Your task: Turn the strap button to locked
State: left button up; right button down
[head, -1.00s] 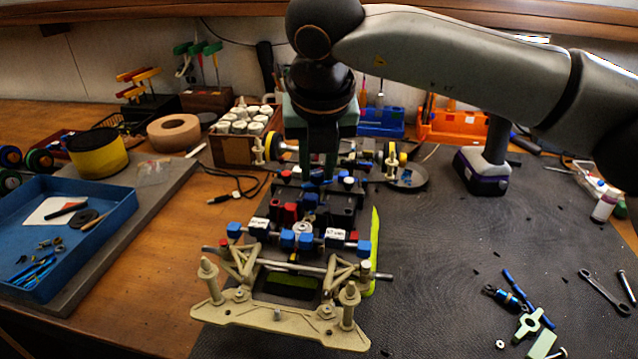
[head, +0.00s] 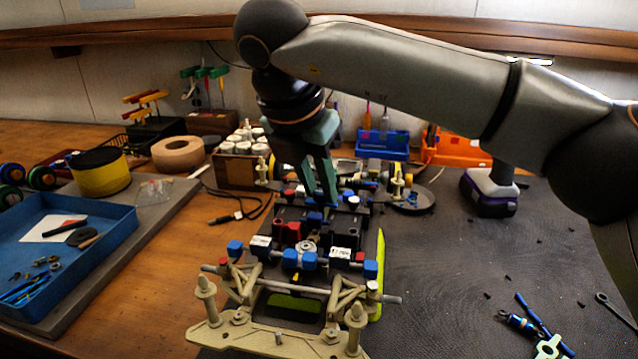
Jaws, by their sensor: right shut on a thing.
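The RC racecar chassis (head: 262,338), with a beige front plate and blue, red and black parts, lies with its front end toward me. My right gripper (head: 319,203) reaches down from above, tilted, over the middle of the chassis. Its fingers are shut on a small part there, which I take to be the strap button; the fingers largely hide it. A small blue part (head: 314,219) shows just below the fingertips. Whether the button is at its locked mark is too small to tell. My left gripper is not in view.
A blue tray (head: 118,222) with small parts stands at left, near a yellow roll (head: 99,174) and a tan tape roll (head: 178,155). A cordless drill (head: 490,192) stands at right. Tools lie at lower right. The dark mat (head: 450,265) right of the car is mostly clear.

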dwell(0.4)
jog(key=c, duration=1)
grip_release()
jog(key=shift+r, duration=0.15)
jog(key=p+v, duration=0.2)
jog(key=v, duration=1)
jog(key=shift+s+a+r, duration=0.15)
